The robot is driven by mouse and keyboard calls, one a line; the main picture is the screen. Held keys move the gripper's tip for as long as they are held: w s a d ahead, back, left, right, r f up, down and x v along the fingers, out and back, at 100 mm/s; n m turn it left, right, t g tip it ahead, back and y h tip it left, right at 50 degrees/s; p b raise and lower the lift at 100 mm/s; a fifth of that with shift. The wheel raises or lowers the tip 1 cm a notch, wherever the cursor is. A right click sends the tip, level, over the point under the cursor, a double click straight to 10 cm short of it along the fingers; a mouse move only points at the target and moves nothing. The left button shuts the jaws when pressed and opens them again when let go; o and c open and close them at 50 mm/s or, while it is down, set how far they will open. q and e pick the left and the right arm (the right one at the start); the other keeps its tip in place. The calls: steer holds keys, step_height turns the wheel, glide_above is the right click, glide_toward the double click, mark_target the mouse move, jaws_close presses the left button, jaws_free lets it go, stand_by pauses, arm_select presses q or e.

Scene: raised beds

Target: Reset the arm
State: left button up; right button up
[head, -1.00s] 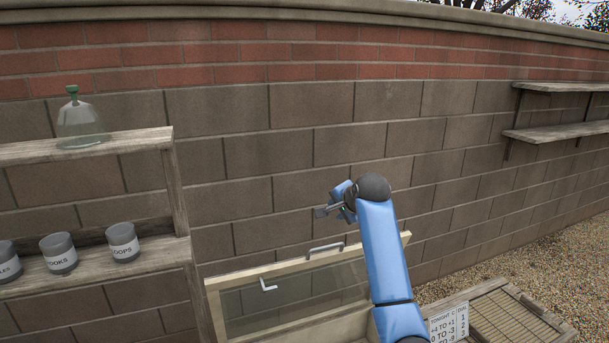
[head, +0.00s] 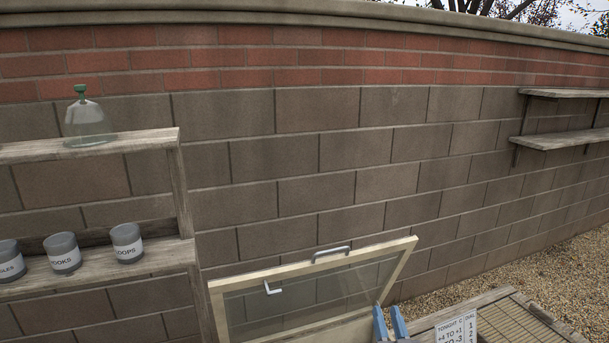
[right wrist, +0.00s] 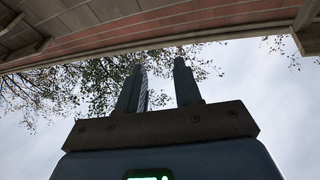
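My right gripper (head: 388,310) shows at the bottom edge of the head view as two blue tips, in front of the lower right part of the open glazed lid. In the right wrist view its two dark fingers (right wrist: 159,68) stand apart with nothing between them, with sky, branches and the wall behind. Most of my right arm is out of the head view. My left arm and gripper are not in view.
A wood-framed glass lid (head: 414,242) with a handle stands raised at bottom centre. A wooden shelf (head: 182,190) at left holds a glass bell jar (head: 88,122) and labelled pots (head: 127,243). A sign (head: 457,330) is at lower right. Wall shelves (head: 560,141) hang at right.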

steer(key=s+d+f+g, duration=0.1)
steer(key=s+f, duration=0.4)
steer(key=s, duration=0.5)
steer(key=s+d+f+g+h+b, duration=0.1)
steer(key=s+f, duration=0.4)
steer(key=s, duration=0.6)
steer(key=s+d+f+n+g+b, duration=0.1)
steer(key=s+f, duration=0.4)
steer(key=s, duration=0.5)
steer(key=shift+s+d+g+h, duration=0.3)
steer(key=shift+s+g, duration=0.1)
steer(key=shift+g, duration=0.1)
steer(key=shift+w+a, duration=0.1)
steer(key=shift+a, duration=0.1)
